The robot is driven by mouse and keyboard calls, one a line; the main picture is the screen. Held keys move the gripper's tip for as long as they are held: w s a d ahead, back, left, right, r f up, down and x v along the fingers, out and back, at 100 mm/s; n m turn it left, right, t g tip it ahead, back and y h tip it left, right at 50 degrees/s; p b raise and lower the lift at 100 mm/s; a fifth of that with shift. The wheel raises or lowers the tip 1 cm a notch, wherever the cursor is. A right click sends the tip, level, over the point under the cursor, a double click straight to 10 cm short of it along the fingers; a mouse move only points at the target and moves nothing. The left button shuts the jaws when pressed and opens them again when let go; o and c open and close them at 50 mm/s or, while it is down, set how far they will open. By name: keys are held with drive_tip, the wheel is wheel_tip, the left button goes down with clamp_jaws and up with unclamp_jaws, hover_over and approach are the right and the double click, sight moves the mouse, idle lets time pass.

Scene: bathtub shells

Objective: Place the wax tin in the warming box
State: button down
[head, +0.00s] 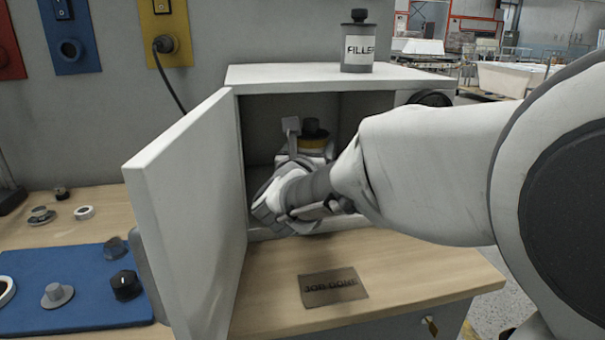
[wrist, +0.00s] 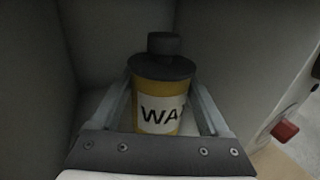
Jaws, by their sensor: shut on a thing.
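The wax tin (wrist: 156,92) is a yellow can with a dark lid and a white label reading "WA". In the wrist view it stands between the two fingers of my gripper (wrist: 158,105), which is shut on it. In the head view the tin (head: 316,143) is inside the warming box (head: 310,76), partly hidden by my gripper (head: 300,150). The box is white with a grey interior, and its door (head: 195,205) stands open to the left. Whether the tin touches the box floor cannot be told.
A filler tin (head: 358,48) stands on top of the box. A "JOB DONE" plate (head: 333,287) lies on the bench in front. A blue mat (head: 70,300) with several small parts lies left of the door. A red button (wrist: 286,131) is outside the box.

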drive_tip(key=shift+w+a, duration=0.2)
drive_tip(key=shift+w, duration=0.85)
drive_tip(key=shift+w+f+b, duration=0.25)
drive_tip(key=shift+f+b, duration=0.15)
drive_tip(key=shift+f, duration=0.45)
wheel_tip(320, 180, down, 5)
drive_tip(key=shift+a+r+b, duration=0.1)
drive_tip(key=shift+r+b, duration=0.05)
drive_tip(key=shift+b, duration=0.65)
drive_tip(key=shift+w+f, duration=0.2)
drive_tip(key=shift+f, duration=0.05)
drive_tip(key=shift+f+b, duration=0.15)
drive_tip(key=shift+b, duration=0.2)
unclamp_jaws()
